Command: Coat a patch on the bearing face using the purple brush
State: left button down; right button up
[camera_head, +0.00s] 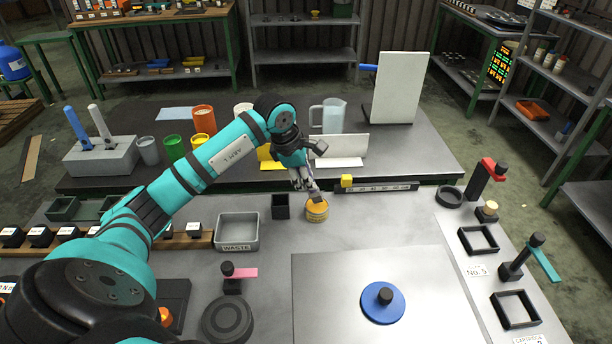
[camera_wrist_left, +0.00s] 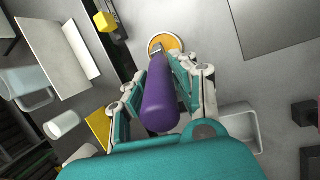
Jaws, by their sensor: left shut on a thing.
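My left gripper (camera_head: 304,184) is shut on the purple brush (camera_wrist_left: 160,102), whose thick handle lies between the fingers in the left wrist view. The brush points down, its bristle end at the mouth of a small round tin (camera_head: 317,212) with orange contents. The tin also shows in the left wrist view (camera_wrist_left: 152,47); I cannot tell how deep the bristles are in it. I cannot identify the bearing face for certain. A blue disc with a black knob (camera_head: 371,308) lies on the light plate, and a dark round part (camera_head: 228,320) sits at the front left.
A grey waste bin (camera_head: 238,246) and a small black cup (camera_head: 280,213) stand left of the tin. A dark rail with a yellow block (camera_head: 347,181) lies behind it. Black square frames (camera_head: 478,240) and clamp posts stand at the right. The light plate (camera_head: 325,275) is mostly clear.

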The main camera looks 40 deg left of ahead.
pick_arm(q)
jog(key=shift+f+b, duration=0.5)
jog(key=shift+b, duration=0.1)
dwell(1.9)
jog(key=shift+r+p, duration=2.15)
jog(key=shift+r, duration=1.4)
jog(key=shift+s+d+f+m, duration=0.1)
jog(key=shift+s+d+m, duration=0.05)
jog(key=shift+d+m, duration=0.2)
jog(key=s+d+m+g+h, duration=0.1)
jog(key=s+d+m+g, duration=0.5)
jog(key=s+d+m, duration=1.1)
jog(key=d+f+m, duration=0.1)
jog(key=m, duration=0.5)
jog(key=shift+s+d+g, duration=0.15)
jog(key=shift+s+g, duration=0.2)
jog(key=shift+g, duration=0.05)
